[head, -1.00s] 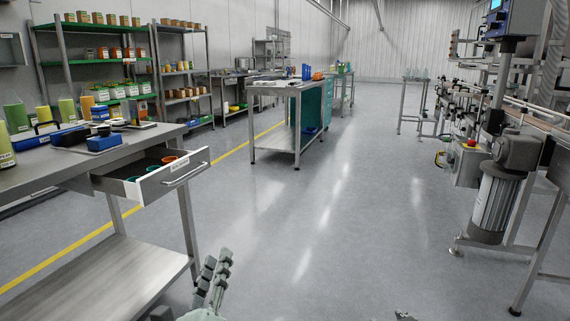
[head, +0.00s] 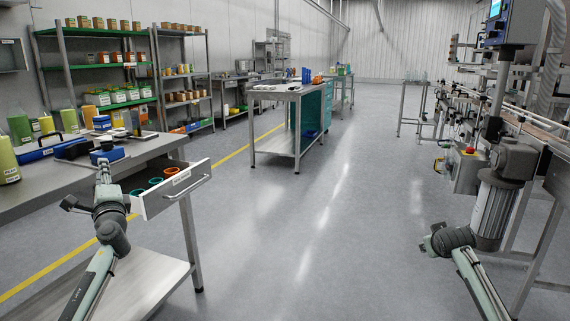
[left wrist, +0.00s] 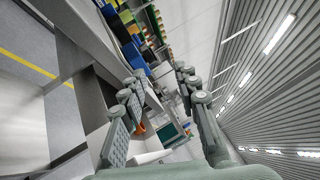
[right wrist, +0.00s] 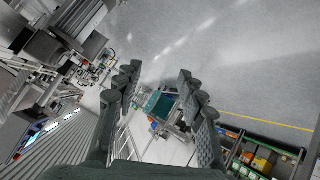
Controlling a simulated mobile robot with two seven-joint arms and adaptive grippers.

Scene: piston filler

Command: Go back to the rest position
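My left arm reaches up from the lower left of the head view. Its gripper (head: 103,172) is in front of the workbench, left of the open drawer. In the left wrist view the left gripper's (left wrist: 160,76) fingers stand apart with nothing between them. My right arm comes in at the lower right of the head view, over the floor. The right gripper (right wrist: 159,74) shows in the right wrist view with its fingers apart and empty. In the head view I cannot make out the right fingers clearly.
The workbench drawer (head: 172,187) stands open, with orange and teal round items inside. Bottles and blue items stand on the workbench (head: 158,146). Filling machinery (head: 492,205) stands right, close to my right arm. A cart (head: 275,142) stands further back. The middle floor (head: 325,230) is clear.

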